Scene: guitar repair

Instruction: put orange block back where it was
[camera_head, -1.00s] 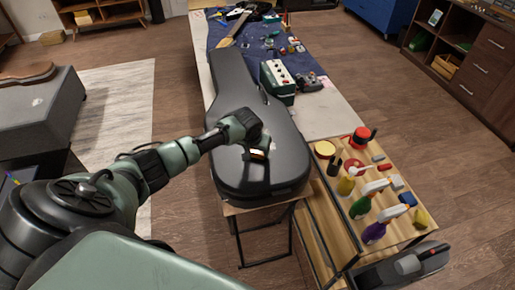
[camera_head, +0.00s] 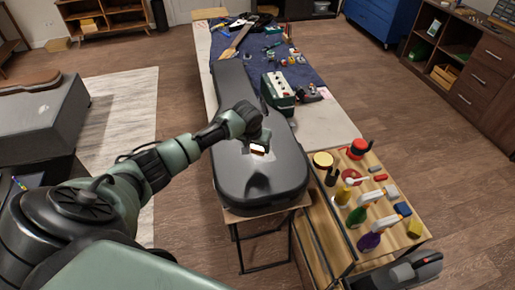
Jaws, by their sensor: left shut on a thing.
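My left gripper (camera_head: 258,146) reaches in from the left over the black guitar case (camera_head: 262,186). It is shut on a small block (camera_head: 258,149), which shows a pale face and an orange-brown edge and appears to be the orange block. The fingers hide part of it. I cannot tell whether the block touches the case lid or is just above it. The case lies closed along the near left part of the long table (camera_head: 325,122).
A wooden cart (camera_head: 392,248) right of the case carries spray bottles (camera_head: 368,241), a red-and-black item (camera_head: 358,149) and small coloured pieces. A green amplifier-like box (camera_head: 277,92) stands beside the case. Beyond is a blue mat (camera_head: 300,62) with tools. The table's right side is partly bare.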

